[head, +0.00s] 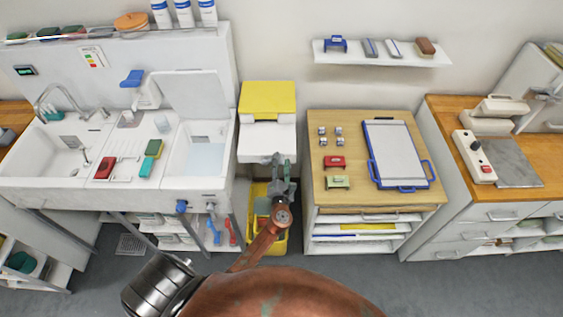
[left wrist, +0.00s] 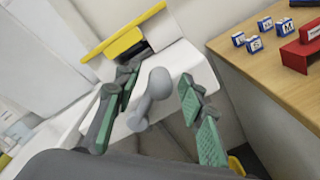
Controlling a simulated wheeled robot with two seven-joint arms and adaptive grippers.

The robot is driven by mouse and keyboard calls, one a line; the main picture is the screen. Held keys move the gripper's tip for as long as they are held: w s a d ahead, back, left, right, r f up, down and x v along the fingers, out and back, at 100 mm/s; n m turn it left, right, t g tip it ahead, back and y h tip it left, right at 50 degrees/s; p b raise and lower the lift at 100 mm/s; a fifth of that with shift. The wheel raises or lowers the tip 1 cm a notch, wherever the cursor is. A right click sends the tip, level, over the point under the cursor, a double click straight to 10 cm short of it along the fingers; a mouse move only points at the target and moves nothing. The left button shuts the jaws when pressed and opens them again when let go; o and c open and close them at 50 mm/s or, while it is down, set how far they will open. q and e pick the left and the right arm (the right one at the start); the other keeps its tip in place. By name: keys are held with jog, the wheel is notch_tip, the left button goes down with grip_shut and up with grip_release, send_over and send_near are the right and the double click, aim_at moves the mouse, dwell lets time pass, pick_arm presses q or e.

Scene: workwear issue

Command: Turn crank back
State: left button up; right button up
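A white machine with a yellow top (head: 267,98) stands between the sink unit and the wooden-topped cabinet. In the left wrist view its yellow part (left wrist: 122,34) and white front (left wrist: 178,72) show. A grey crank with a rounded knob (left wrist: 158,84) sticks out from its front. My left gripper (head: 281,172) is in front of the machine. In the left wrist view its green-padded fingers (left wrist: 158,108) are spread, one on each side of the crank, with visible gaps. The crank is mostly hidden behind the gripper in the head view. My right gripper is not seen.
A yellow bin (head: 281,240) stands below the machine. The sink unit (head: 113,197) is close on the left. The cabinet (head: 324,198) on the right carries small blocks, a red and a green item, and a blue-framed board (head: 394,152).

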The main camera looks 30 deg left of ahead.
pick_arm(q)
jog(key=shift+w+a, duration=0.1)
jog(key=shift+c, duration=0.3)
grip_shut()
dwell(0.4)
